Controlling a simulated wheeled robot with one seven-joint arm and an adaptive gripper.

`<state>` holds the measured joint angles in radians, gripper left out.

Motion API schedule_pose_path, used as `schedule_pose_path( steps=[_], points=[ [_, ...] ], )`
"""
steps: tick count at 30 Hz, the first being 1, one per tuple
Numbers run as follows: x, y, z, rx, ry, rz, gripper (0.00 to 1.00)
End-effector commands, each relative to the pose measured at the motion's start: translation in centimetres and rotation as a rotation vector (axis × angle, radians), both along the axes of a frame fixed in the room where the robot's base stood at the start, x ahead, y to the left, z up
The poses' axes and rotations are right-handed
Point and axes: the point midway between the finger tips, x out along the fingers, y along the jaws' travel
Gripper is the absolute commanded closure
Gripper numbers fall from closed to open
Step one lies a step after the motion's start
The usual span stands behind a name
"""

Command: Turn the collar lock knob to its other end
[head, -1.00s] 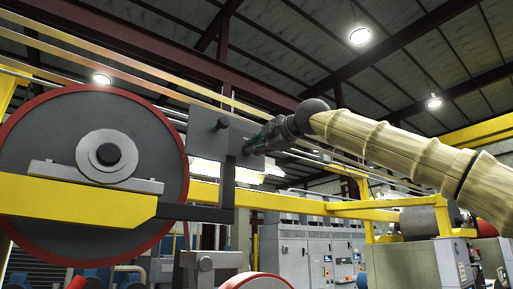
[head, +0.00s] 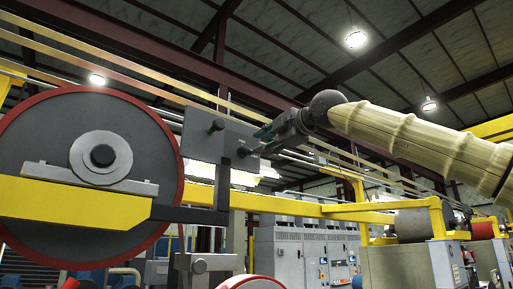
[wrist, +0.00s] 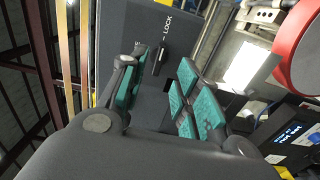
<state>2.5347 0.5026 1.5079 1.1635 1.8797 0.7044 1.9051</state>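The collar lock knob (wrist: 160,59) is a small dark lever on a dark grey plate (wrist: 120,28) marked "LOCK". A second label beside it is partly hidden by a finger. In the head view the knob (head: 243,151) sticks out low on the plate's right side (head: 203,148). My gripper (head: 264,137) is just right of the knob, slightly above it. In the wrist view my gripper (wrist: 158,90) has its teal pads wide apart, with nothing between them. The knob lies beyond the tips, apart from them as far as I can tell.
A large red-rimmed reel (head: 45,130) and a yellow arm (head: 75,203) fill the left. A dark upright bracket (head: 222,186) hangs below the plate. Grey cabinets (head: 305,255) stand behind.

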Motion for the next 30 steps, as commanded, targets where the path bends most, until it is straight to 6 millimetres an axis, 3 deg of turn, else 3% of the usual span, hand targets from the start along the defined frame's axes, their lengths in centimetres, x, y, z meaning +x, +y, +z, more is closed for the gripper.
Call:
schedule_pose_path(
  steps=[6, 12, 30],
  points=[
    [-2.9, -2.2, 0.0, 0.001, -0.002, 0.000, 0.68],
    [-4.5, -3.4, 0.0, 0.001, -0.001, -0.001, 0.68],
    [-4.9, -3.6, 0.0, 0.001, 0.001, 0.000, 0.68]
  ],
)
